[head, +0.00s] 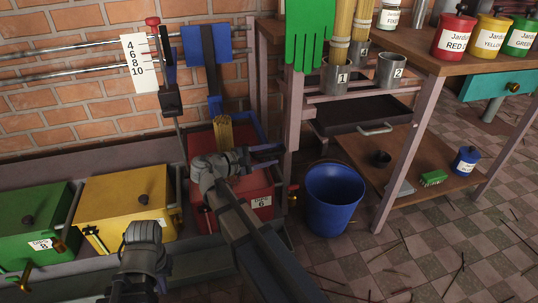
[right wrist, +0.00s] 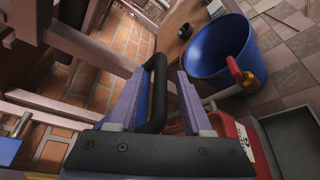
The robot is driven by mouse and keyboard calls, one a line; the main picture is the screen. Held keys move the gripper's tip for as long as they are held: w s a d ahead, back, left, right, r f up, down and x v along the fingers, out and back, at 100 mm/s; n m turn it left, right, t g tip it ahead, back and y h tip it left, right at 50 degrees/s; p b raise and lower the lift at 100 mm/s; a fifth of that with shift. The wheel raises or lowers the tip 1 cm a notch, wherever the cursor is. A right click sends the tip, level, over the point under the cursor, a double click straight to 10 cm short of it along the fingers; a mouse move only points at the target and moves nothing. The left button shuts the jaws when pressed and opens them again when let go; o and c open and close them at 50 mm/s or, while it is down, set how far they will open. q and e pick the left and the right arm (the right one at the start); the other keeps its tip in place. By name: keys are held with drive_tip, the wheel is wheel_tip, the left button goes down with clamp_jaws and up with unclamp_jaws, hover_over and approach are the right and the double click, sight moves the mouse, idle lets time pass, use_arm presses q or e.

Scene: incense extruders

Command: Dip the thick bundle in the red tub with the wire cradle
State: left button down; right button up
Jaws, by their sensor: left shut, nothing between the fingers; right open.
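The red tub (head: 258,186), labelled 6, stands in the middle of the head view, partly hidden by my right arm. A thick tan bundle (head: 223,130) stands upright at its top, its lower end hidden. I cannot make out a wire cradle clearly. My right gripper (head: 274,155) is over the tub's right side, to the right of the bundle, and open. In the right wrist view a dark curved handle (right wrist: 156,90) shows between its fingers, not gripped. My left gripper (head: 141,236) is low in front of the yellow tub, shut and empty, its fingertips hard to see.
Yellow (head: 120,205) and green (head: 35,225) tubs stand to the left. A blue bucket (head: 333,200) is on the floor to the right. A blue plate (head: 207,45) hangs on rails above.

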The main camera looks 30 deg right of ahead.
drive_tip(key=p+v, duration=0.1)
drive_tip(key=v, duration=0.6)
drive_tip(key=shift+a+p, duration=0.35)
drive_tip(key=shift+a, duration=0.05)
drive_tip(key=shift+s+r, duration=0.1)
drive_tip(key=shift+r, duration=0.05)
